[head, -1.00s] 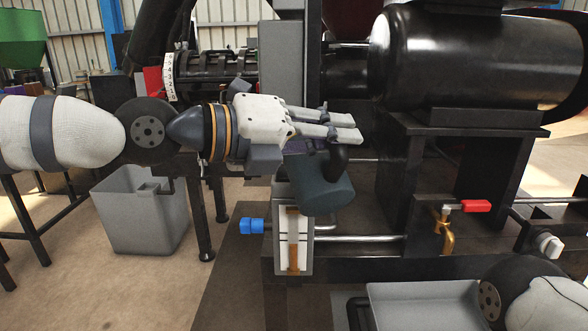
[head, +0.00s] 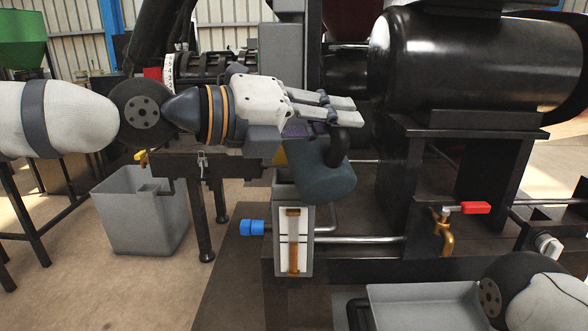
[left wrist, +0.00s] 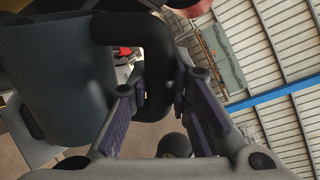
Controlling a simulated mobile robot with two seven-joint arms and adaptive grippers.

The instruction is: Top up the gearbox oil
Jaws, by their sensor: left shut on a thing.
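My left gripper (head: 345,109) is shut on the black handle (head: 345,147) of a dark blue-grey jug (head: 322,176). The jug is tilted, in the air just above the grey housing with a sight gauge (head: 294,241); whether it touches cannot be told. In the left wrist view the handle (left wrist: 152,55) passes between the fingers (left wrist: 165,88), with the jug body (left wrist: 55,85) at left. The jug and gripper partly hide the housing's top, and no oil flow shows. My right gripper is not seen; only part of my right arm shows at the lower right.
A blue fitting (head: 251,227) sticks out left of the gauge. A red-handled valve (head: 467,208) is on the right. A grey bin (head: 138,220) stands on the floor at left, and a grey tray (head: 425,309) is at the bottom. A large black cylinder (head: 475,70) fills the upper right.

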